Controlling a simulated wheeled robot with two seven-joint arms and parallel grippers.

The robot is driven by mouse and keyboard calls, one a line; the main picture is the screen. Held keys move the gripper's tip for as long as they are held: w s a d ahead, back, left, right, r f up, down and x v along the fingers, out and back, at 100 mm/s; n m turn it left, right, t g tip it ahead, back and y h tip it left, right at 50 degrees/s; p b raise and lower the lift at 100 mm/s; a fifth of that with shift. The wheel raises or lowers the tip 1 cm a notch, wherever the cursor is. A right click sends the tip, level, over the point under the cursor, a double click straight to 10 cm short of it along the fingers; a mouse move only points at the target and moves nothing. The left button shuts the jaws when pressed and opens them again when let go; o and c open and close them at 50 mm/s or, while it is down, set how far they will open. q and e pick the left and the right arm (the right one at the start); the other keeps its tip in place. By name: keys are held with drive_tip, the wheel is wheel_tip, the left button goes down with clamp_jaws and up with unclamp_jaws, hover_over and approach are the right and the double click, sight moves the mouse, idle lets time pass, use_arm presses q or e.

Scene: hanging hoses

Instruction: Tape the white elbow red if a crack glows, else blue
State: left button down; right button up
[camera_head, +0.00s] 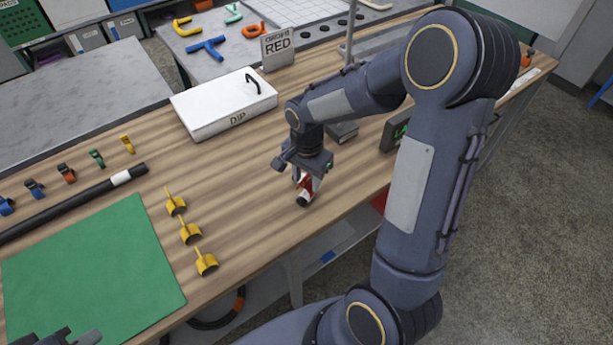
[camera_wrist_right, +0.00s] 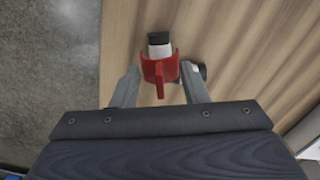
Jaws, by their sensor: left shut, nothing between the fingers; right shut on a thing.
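My right gripper (camera_head: 306,178) is low over the table's front part, its fingers closed on a red clip-like tape piece (camera_wrist_right: 160,70). The red piece sits at a white pipe part with black ends, seemingly the white elbow (camera_wrist_right: 160,50); whether it is fully wrapped around is unclear. In the head view, the red piece (camera_head: 309,182) and the white part (camera_head: 304,195) show just below the fingers. I see no glowing crack; much of the elbow is hidden. My left gripper (camera_head: 72,338) is shut and empty at the bottom left edge, partly cut off.
Several yellow clips (camera_head: 190,232) lie beside a green mat (camera_head: 95,270). A black hose (camera_head: 75,203) lies at left with small coloured clamps behind it. Bare wood lies around my right gripper.

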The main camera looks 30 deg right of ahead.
drive_tip(key=shift+f, duration=0.15)
idle(0.5)
drive_tip(key=shift+f+b, duration=0.95)
drive_tip(key=shift+f, duration=0.05)
drive_tip(key=shift+f+b, duration=0.7)
drive_tip(key=shift+f, duration=0.1)
idle(0.4)
drive_tip(key=o, duration=1.1)
drive_tip(key=shift+c, duration=0.2)
